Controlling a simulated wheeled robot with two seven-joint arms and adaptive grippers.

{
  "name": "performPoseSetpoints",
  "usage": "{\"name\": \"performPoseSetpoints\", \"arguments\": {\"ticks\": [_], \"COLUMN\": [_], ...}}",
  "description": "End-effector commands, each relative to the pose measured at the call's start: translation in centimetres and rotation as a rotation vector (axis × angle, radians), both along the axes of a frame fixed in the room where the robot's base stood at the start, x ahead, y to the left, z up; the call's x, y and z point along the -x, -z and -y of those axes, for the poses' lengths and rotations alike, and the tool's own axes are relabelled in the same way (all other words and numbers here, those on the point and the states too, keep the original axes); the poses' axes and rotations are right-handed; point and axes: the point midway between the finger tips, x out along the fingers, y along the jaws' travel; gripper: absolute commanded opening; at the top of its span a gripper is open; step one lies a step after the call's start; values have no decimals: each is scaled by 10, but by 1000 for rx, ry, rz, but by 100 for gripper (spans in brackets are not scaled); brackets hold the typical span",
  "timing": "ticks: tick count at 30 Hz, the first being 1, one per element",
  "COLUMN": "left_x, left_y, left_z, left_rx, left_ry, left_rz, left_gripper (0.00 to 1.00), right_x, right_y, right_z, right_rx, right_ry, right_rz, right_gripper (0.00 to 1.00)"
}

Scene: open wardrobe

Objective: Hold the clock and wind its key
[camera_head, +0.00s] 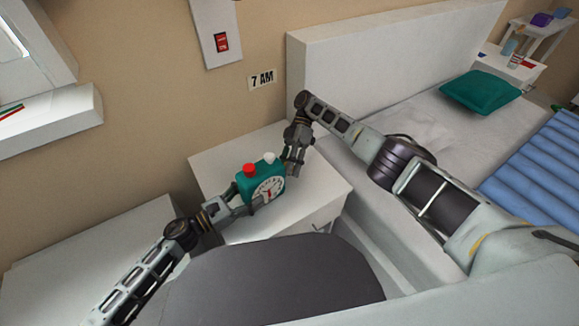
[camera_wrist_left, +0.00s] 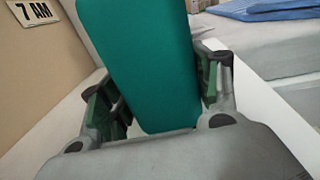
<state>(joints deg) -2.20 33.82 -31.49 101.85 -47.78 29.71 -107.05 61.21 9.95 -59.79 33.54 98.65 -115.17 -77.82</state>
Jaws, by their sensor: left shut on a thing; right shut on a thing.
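A teal clock (camera_head: 251,188) with a white dial, a red knob and a white knob on top stands over the white nightstand (camera_head: 222,157). My left gripper (camera_head: 247,205) is shut on the clock from the front left. In the left wrist view the clock's teal side (camera_wrist_left: 150,65) fills the space between the two fingers of that gripper (camera_wrist_left: 155,95). My right gripper (camera_head: 289,172) points down at the clock's right rear side and is shut on the key, which its fingers hide.
A bed with a teal pillow (camera_head: 481,91) and a blue blanket (camera_head: 541,165) lies to the right. A "7 AM" sign (camera_head: 262,78) hangs on the wall. A white surface (camera_head: 95,245) is at the lower left. The nightstand around the clock is clear.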

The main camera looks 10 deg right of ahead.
Motion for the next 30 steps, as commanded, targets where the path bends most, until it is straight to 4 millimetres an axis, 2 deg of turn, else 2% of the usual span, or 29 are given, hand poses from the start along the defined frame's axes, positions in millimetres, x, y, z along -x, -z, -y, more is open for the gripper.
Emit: {"name": "performPoseSetpoints", "arguments": {"ticks": [1,26,27,30], "left_x": [0,1,1,1], "left_y": [-1,-1,0,0], "left_z": [2,1,1,1], "left_rx": [3,2,2,1], "left_ry": [2,4,4,4], "left_rz": [1,1,1,0], "left_gripper": [43,43,43,43], "right_x": [2,-4,-4,-4], "right_y": [2,-2,-2,-2], "right_z": [-4,5,5,5], "right_rx": [3,29,30,29], "right_ry": [-6,16,17,15], "right_rz": [-10,-29,-30,-30], "right_gripper": [10,10,39,52]}}
